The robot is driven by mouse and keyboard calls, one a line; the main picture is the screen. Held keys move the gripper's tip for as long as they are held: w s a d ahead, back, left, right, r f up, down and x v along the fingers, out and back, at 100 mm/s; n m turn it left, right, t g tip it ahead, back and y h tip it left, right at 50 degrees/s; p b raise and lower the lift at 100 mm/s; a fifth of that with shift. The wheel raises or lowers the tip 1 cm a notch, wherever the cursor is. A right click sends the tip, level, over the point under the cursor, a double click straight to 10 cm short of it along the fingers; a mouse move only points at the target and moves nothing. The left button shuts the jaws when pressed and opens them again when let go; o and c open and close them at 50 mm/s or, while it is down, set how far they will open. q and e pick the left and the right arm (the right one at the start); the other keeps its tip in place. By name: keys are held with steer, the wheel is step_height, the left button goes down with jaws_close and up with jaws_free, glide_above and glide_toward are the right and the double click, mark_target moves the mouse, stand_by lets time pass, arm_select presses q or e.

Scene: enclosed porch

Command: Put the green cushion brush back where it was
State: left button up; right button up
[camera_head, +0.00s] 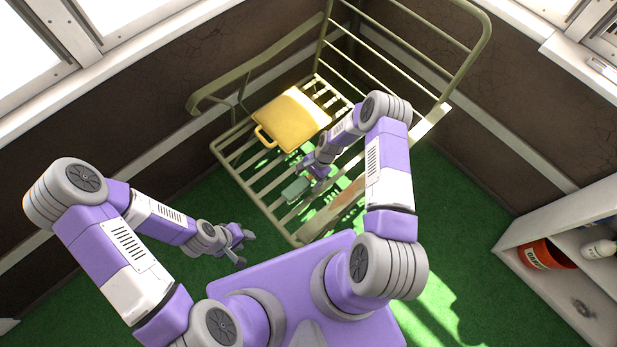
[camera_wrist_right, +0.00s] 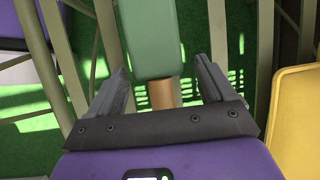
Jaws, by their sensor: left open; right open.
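The green cushion brush (camera_head: 295,189) shows at the bench's slatted seat in the head view, just beyond the tips of my right gripper (camera_head: 309,175). In the right wrist view its green block (camera_wrist_right: 150,38) fills the top middle, and a short brown neck (camera_wrist_right: 162,93) lies between the two fingers of my right gripper (camera_wrist_right: 162,85). These fingers stand apart, with gaps showing on both sides of the neck. I cannot tell whether the brush rests on the slats. My left gripper (camera_head: 244,248) is open and empty, above the green floor left of the bench.
The olive metal bench (camera_head: 222,148) has an open slatted seat, armrests and a railed back. A yellow cushion (camera_head: 291,118) lies on the seat beside my right arm; it also shows in the wrist view (camera_wrist_right: 294,125). A white shelf (camera_head: 517,240) at right holds a red pot (camera_head: 541,256).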

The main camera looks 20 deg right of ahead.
steer(key=p+v, duration=0.4)
steer(key=v, duration=0.8)
steer(key=shift+r, duration=0.2)
